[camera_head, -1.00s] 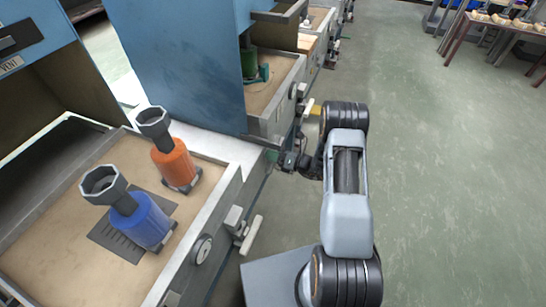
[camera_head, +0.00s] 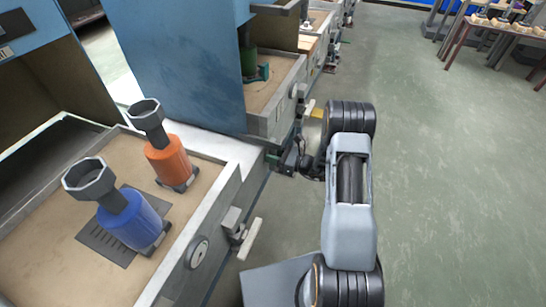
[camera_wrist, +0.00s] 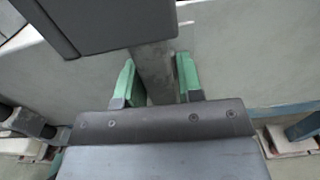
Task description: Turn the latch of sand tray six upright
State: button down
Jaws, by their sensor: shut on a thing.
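My gripper (camera_head: 282,160) is at the front of the row of sand trays, near the far front corner of the near tray (camera_head: 226,190). In the wrist view its green-padded fingers (camera_wrist: 157,78) are on either side of a grey latch bar (camera_wrist: 155,66), shut on it. The bar runs up the picture between the pads, its upper end partly behind a dark grey block (camera_wrist: 105,22). My gripper's body hides its lower end. I cannot read a tray number or tell how upright the latch is.
The near tray holds a blue canister (camera_head: 135,220) and an orange canister (camera_head: 170,163). A pale handle (camera_head: 252,240) and round dial (camera_head: 197,252) stick out from its front. A farther tray (camera_head: 268,125) lies beyond a blue panel (camera_head: 180,60).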

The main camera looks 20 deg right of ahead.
jog(key=shift+f+n, duration=0.1)
jog(key=shift+n, duration=0.2)
jog(key=c, duration=0.9)
grip_release()
jog(key=shift+p+v, duration=0.85)
jog(key=shift+v, duration=6.1)
